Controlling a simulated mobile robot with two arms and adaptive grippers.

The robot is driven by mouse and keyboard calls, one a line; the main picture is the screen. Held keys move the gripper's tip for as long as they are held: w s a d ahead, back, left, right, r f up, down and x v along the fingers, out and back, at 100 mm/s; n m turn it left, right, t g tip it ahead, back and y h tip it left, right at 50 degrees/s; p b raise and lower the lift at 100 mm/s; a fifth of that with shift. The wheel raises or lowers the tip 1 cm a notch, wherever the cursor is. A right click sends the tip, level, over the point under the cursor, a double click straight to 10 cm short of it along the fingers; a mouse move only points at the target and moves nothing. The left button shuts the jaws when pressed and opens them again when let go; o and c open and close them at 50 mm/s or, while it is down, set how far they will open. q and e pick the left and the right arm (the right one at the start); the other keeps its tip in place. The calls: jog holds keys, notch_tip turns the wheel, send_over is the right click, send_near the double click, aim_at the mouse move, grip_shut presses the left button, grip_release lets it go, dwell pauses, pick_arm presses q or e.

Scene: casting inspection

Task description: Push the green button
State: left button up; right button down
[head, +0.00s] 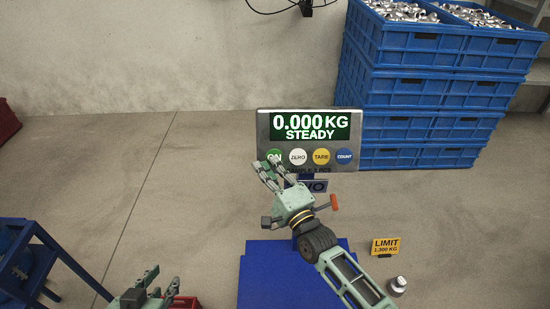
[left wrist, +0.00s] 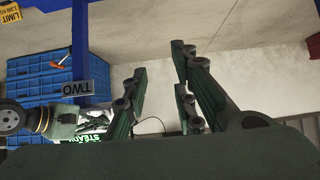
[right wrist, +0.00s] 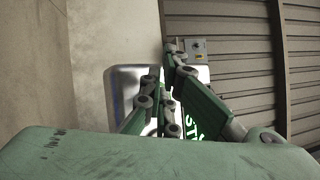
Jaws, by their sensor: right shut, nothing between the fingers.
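The green button (head: 274,154) is the leftmost of the round buttons under the scale display (head: 310,125), which reads 0.000 KG STEADY. My right gripper (head: 266,167) is shut and empty, its fingertips overlapping the lower part of the green button in the head view. I cannot tell whether they touch it. In the right wrist view the shut fingers (right wrist: 165,85) stand in front of the display panel (right wrist: 125,85) and hide much of it. My left gripper (head: 155,285) is low at the bottom edge, open and empty. Its spread fingers (left wrist: 160,85) show in the left wrist view.
White, yellow and blue buttons (head: 321,156) sit right of the green one. Blue crates (head: 415,90) of metal castings stand behind right. A blue surface (head: 262,275) lies below my right arm, with a yellow LIMIT sign (head: 385,246) and a metal weight (head: 397,285) to its right.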

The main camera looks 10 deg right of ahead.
pick_arm(q)
jog(key=shift+s, duration=0.1)
dwell(0.4)
jog(key=shift+s+a+f+g+y+p, duration=0.3)
jog(key=shift+s+f+g, duration=0.35)
jog(key=shift+s, duration=0.3)
jog(key=shift+s+a+f+g+y+p, duration=0.15)
jog(key=shift+s+a+f+g, duration=0.2)
jog(key=shift+s+f+g, duration=0.35)
pick_arm(e)
jog(key=shift+s+a+r, duration=0.1)
jog(key=shift+s+r, duration=0.1)
jog(key=shift+s, duration=0.2)
pick_arm(q)
jog(key=shift+s+a+f, duration=0.1)
jog(key=shift+s, duration=0.25)
